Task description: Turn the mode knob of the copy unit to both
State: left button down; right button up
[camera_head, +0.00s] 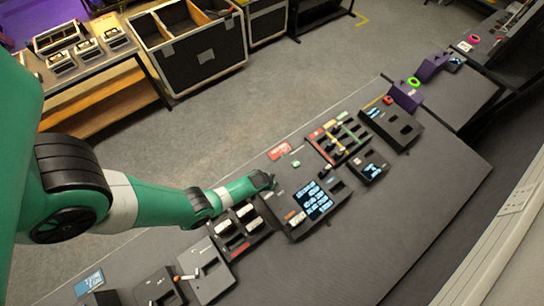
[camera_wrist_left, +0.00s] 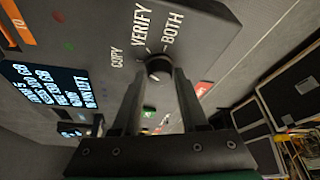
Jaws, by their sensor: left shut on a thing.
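The copy unit (camera_head: 297,222) is a dark box with a lit screen (camera_head: 314,200) on the long bench. In the left wrist view its face (camera_wrist_left: 203,38) carries the words COPY, VERIFY and BOTH around the small black mode knob (camera_wrist_left: 159,69). My left gripper (camera_head: 268,181) reaches the unit's far left corner. In the left wrist view its two fingers (camera_wrist_left: 159,80) stand on either side of the knob, shut on it. Which word the knob points to I cannot tell for sure. My right gripper is in neither view.
A tray with white items (camera_head: 240,228) stands left of the copy unit. A rack with coloured strips (camera_head: 340,138) and a small screen unit (camera_head: 371,167) stand to its right. A red card (camera_head: 279,150) lies near the bench's far edge. The bench's near side is clear.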

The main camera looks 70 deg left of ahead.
pick_arm(q)
jog(key=m+h, duration=0.1)
jog(key=m, duration=0.2)
jog(key=shift+s+a+f+m+t, duration=0.1)
jog(key=shift+m+t, duration=0.2)
jog(key=shift+t, duration=0.1)
jog(key=m+h+b, duration=0.2)
jog(key=m, duration=0.2)
jog(key=shift+a+m, duration=0.15)
jog(key=shift+m, duration=0.15)
jog(key=shift+m+h, duration=0.5)
jog(key=shift+m, duration=0.7)
jog(key=shift+m+h, duration=0.3)
jog(key=shift+m, duration=0.8)
jog(key=shift+c, duration=2.2)
grip_release()
jog(key=shift+a, duration=0.1)
